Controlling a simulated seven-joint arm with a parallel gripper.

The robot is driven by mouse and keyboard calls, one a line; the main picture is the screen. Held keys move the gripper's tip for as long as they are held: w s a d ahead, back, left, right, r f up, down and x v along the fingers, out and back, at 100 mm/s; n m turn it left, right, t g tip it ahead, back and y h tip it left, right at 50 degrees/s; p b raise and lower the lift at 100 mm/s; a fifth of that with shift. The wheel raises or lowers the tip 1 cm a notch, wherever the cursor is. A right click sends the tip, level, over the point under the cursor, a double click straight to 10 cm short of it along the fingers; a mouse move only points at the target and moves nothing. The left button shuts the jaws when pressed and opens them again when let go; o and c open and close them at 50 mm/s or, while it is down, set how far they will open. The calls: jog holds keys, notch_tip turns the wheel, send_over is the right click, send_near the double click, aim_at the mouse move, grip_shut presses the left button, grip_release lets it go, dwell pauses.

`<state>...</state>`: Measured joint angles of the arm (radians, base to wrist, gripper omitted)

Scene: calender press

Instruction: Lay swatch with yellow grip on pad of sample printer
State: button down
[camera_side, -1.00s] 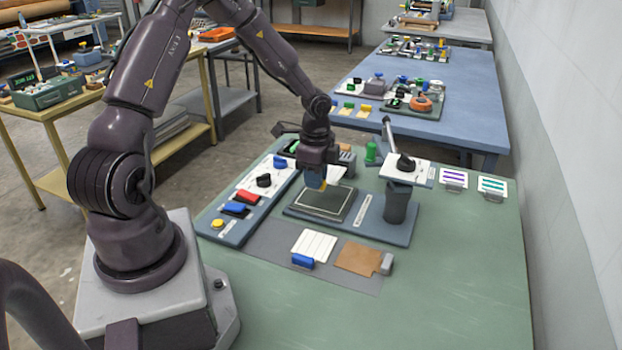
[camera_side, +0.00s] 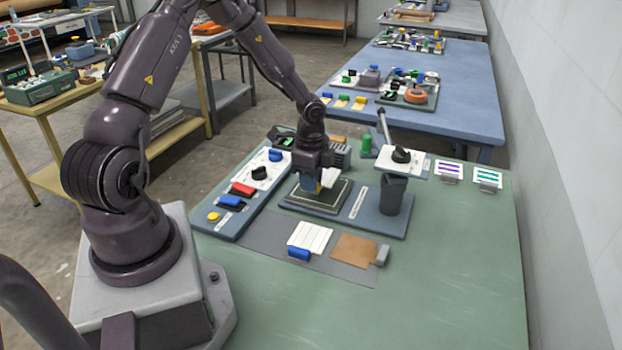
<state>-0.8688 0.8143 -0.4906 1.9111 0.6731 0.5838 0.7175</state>
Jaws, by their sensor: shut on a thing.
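My gripper (camera_side: 311,184) is shut on the swatch with the yellow grip (camera_side: 318,187). Only a little yellow shows at the fingertips, and a small pale piece beside them looks like part of the swatch (camera_side: 329,177). My gripper is low over the dark, light-edged pad (camera_side: 312,203) of the sample printer (camera_side: 373,216). I cannot tell whether the swatch touches the pad. The printer's head (camera_side: 402,158), with a black knob, sits on a post to the right of the pad, turned away from it.
A white lined swatch with a blue grip (camera_side: 309,236) and a brown swatch with a grey grip (camera_side: 352,249) lie on a grey mat in front. A control board (camera_side: 229,226) with red, blue and yellow parts lies left. Two striped cards (camera_side: 449,171) lie right. The front-right green table is clear.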

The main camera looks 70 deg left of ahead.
jog(key=shift+f, duration=0.1)
dwell(0.6)
jog(key=shift+f, duration=0.8)
jog(key=shift+f, duration=0.75)
dwell(0.8)
jog(key=shift+c, duration=2.1)
grip_release()
jog(key=shift+r, duration=3.5)
